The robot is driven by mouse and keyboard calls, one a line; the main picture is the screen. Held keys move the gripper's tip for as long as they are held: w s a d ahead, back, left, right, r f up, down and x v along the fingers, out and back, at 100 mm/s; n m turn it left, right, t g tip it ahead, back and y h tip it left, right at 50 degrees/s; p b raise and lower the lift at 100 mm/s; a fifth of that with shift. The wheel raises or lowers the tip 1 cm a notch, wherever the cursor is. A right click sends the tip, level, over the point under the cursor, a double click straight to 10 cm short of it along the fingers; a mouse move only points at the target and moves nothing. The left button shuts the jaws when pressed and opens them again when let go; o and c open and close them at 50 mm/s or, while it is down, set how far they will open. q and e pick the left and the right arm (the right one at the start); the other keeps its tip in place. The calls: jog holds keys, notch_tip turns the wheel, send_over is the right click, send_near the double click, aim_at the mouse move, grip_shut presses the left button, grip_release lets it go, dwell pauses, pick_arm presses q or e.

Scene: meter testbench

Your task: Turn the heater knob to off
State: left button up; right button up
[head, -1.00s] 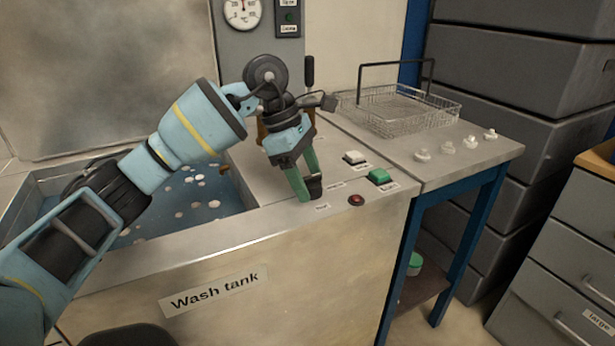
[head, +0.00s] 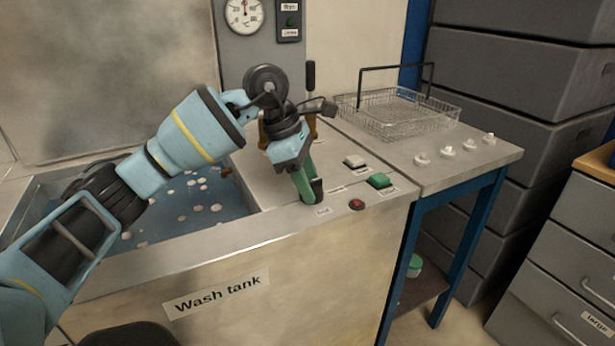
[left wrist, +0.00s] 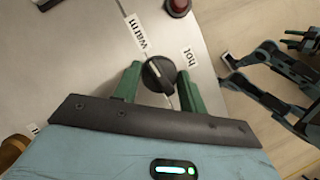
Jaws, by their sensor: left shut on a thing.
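The heater knob (left wrist: 158,74) is round and black with a pale pointer line, which points up and left toward the "warm" label in the left wrist view. My left gripper (left wrist: 156,82) is shut on it, with one green finger on each side. In the head view my left gripper (head: 309,190) reaches down to the top of the wash tank, and the fingers mostly hide the knob.
The open water tank (head: 185,205) lies to the left. A wire basket (head: 400,118) and several small white parts are on the side table.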

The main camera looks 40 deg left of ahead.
pick_arm(q)
jog(key=n+p, duration=0.1)
jog(key=n+t+p, duration=0.1)
jog(key=n+p, duration=0.1)
jog(key=shift+s+r+y, duration=0.1)
jog(key=shift+r+y, duration=0.1)
jog(key=shift+y, duration=0.1)
jog(key=n+p, duration=0.1)
jog(key=n, duration=0.1)
jog(key=n+t+y+p, duration=0.1)
jog(key=n+p, duration=0.1)
jog(key=n, duration=0.1)
jog(key=shift+d+y, duration=0.2)
jog(key=shift+y, duration=0.1)
jog(key=shift+n+y+p, duration=0.3)
jog(key=shift+n+p, duration=0.3)
jog(key=shift+n, duration=0.3)
jog(key=n+y+p, duration=0.1)
jog(key=n+p, duration=0.1)
jog(key=n, duration=0.1)
jog(key=shift+d, duration=0.15)
jog(key=n+y, duration=0.1)
jog(key=n, duration=0.1)
jog(key=shift+n+p, duration=0.3)
jog(key=shift+p, duration=0.1)
jog(key=shift+n+y, duration=0.3)
jog(key=shift+n, duration=0.2)
jog(key=shift+f+n+p, duration=0.15)
jog(key=shift+n+p, duration=0.15)
